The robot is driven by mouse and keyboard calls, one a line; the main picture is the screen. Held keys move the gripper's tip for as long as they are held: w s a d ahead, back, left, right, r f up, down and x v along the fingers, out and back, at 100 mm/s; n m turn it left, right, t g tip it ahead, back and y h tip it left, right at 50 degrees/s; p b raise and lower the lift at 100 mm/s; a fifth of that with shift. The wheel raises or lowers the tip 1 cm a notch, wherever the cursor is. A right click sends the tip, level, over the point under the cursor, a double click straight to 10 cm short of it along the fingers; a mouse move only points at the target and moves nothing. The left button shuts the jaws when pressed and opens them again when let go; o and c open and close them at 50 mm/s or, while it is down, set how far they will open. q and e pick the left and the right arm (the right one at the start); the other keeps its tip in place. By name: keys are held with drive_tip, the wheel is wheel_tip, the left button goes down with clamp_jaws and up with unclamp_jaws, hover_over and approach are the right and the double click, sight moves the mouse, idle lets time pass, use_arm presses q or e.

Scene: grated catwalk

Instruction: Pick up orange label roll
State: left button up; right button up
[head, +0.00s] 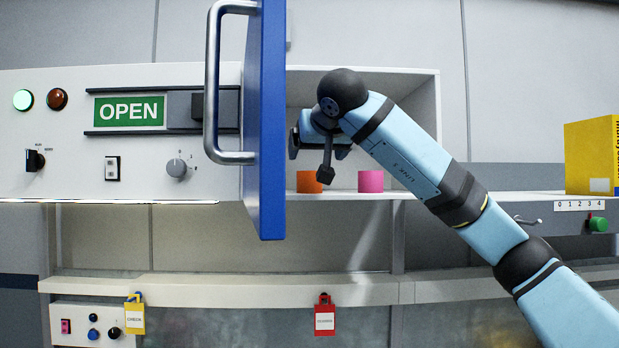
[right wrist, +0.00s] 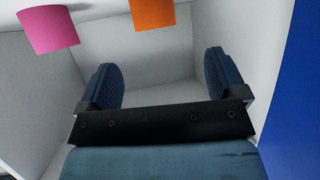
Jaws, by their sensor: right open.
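The orange label roll (head: 308,182) stands on the floor of an open cabinet, just right of the blue door's edge, in the head view. In the right wrist view the orange roll (right wrist: 153,12) is cut by the top edge, beyond the fingers. The right gripper (right wrist: 164,82) is open there, with nothing between its fingers. My left gripper is not in view.
A pink roll (head: 370,181) stands right of the orange one. The blue door (head: 265,120) stands swung open, close left of my gripper. The cabinet's side wall (head: 428,115) bounds the right. A yellow box (head: 592,155) sits farther right on the shelf.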

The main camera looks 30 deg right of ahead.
sight(309, 176)
drive_tip(key=x, duration=0.5)
drive_tip(key=shift+w+d+f+p, duration=0.1)
drive_tip(key=shift+w+f+p, duration=0.15)
drive_tip(key=shift+p, duration=0.1)
drive_tip(key=shift+w+d+f, duration=0.1)
drive_tip(key=x, duration=0.1)
drive_tip(key=p+x, duration=0.1)
drive_tip(key=x, duration=0.1)
drive_tip(key=p+x, duration=0.1)
drive_tip(key=shift+d+f, duration=0.35)
drive_tip(key=shift+f, duration=0.05)
drive_tip(key=shift+w+d+f, duration=0.1)
drive_tip(key=shift+w+f, duration=0.05)
drive_tip(key=shift+w, duration=0.05)
drive_tip(key=shift+s, duration=0.25)
drive_tip(key=c, duration=0.3)
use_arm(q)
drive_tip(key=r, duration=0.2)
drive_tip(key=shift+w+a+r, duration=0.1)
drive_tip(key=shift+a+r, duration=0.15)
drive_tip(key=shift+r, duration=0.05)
use_arm(e)
drive_tip(key=c, duration=0.7)
